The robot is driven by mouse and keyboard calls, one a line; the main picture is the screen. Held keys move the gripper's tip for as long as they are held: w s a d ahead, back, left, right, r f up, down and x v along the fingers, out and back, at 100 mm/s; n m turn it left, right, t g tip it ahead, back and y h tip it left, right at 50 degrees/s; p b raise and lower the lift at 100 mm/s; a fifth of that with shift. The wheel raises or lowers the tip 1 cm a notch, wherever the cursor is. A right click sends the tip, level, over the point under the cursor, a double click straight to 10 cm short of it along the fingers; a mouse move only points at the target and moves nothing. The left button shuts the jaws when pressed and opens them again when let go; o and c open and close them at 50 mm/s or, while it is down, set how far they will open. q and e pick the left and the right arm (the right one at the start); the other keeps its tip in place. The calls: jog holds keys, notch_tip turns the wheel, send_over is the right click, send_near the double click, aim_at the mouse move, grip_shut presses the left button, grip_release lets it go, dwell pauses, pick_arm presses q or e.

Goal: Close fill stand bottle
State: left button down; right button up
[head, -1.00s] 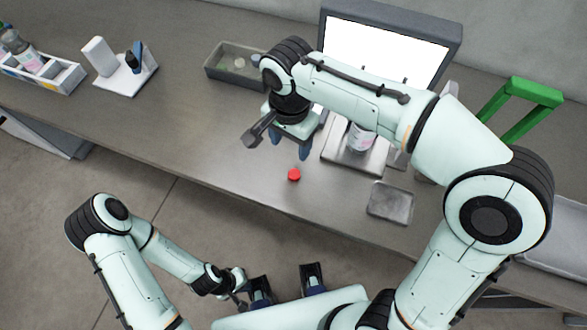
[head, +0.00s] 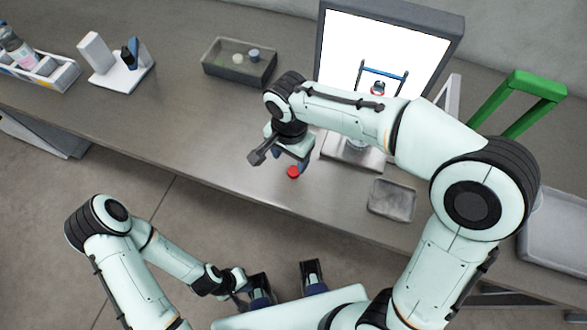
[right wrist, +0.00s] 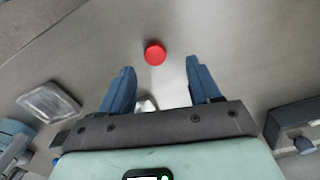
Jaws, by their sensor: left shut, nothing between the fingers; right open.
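A red cap (head: 293,172) lies on the grey counter near its front edge; it also shows in the right wrist view (right wrist: 155,53). My right gripper (head: 292,163) is open and empty above the counter beside the cap, which lies just beyond its fingertips in the wrist view. A pale bottle (head: 357,147) stands on a metal base plate (head: 335,150) right of the gripper, mostly hidden by my right arm. The upper part of the stand is hidden or unclear. My left gripper (head: 238,283) is low at the front, away from the counter, shut and empty.
A grey dish (head: 392,200) lies right of the cap. A dark tray (head: 240,75) with small caps is behind left. A bright screen (head: 345,45) stands behind, with a green frame (head: 530,90) to its right. The counter left of the cap is clear.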

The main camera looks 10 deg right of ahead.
aim_at(294, 170)
jog(key=f, duration=0.3)
jog(key=d+f, duration=0.1)
jog(key=f, duration=0.1)
jog(key=shift+s+f+b, duration=0.1)
jog(key=shift+b, duration=0.2)
jog(key=c, duration=1.1)
